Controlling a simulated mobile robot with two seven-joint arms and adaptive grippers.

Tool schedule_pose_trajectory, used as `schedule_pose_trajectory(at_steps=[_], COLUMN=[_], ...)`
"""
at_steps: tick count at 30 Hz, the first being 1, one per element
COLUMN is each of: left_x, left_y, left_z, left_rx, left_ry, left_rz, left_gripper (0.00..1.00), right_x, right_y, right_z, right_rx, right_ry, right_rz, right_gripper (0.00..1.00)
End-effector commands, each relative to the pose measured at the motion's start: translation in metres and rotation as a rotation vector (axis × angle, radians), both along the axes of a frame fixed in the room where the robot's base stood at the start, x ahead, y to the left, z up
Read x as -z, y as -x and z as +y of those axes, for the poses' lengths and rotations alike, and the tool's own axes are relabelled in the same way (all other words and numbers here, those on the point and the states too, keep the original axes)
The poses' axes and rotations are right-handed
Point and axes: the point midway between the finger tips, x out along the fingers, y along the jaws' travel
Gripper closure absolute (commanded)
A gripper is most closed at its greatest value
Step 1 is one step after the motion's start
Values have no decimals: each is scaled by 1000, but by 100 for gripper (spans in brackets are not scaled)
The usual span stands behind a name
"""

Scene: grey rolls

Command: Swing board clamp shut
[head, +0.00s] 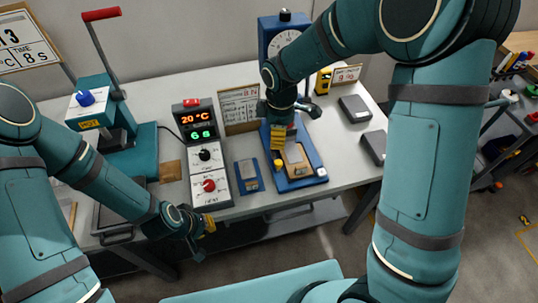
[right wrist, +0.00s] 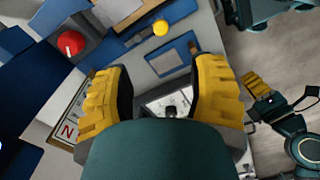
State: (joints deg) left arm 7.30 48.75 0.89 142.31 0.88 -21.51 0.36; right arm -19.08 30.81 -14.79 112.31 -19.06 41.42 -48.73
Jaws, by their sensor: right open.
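The blue dial stand (head: 269,40) stands at the back of the table. Its blue base (head: 311,181) carries a tan board (head: 295,155). A small yellow ball knob (head: 278,163), apparently on the clamp, sits at the board's left edge; it also shows in the right wrist view (right wrist: 160,28). The clamp's arm and angle are too small to tell. My right gripper (head: 278,143) is open, above the base's left side; in the right wrist view nothing lies between its fingers (right wrist: 165,95), and the knob is apart from them. My left gripper (head: 205,225) is at the table's front edge, its fingers unclear.
A small blue plate (head: 248,177) lies left of the base, beside a control box (head: 201,150) with lit displays. A sign (head: 239,106) stands behind. A teal press (head: 95,112) is at the left. Dark blocks (head: 355,108) lie at the right.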

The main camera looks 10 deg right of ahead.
Motion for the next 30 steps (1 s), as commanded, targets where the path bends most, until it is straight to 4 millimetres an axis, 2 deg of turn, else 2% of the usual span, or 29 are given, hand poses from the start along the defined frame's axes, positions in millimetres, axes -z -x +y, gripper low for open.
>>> schedule_pose_trajectory(at_steps=[5, 18, 24, 30], left_x=[4, 15, 18, 18], left_y=[1, 5, 6, 6], left_z=[0, -1, -1, -1], left_rx=[2, 9, 11, 12], left_ry=[1, 3, 3, 3], left_rz=[2, 11, 14, 13], left_gripper=[100, 100, 100, 100], right_x=[24, 108, 130, 137], right_y=[1, 1, 1, 1], right_z=[-1, -1, 0, 0], right_rx=[0, 3, 3, 3], right_ry=[2, 1, 0, 0], right_rz=[6, 6, 3, 1], right_gripper=[43, 43, 43, 43])
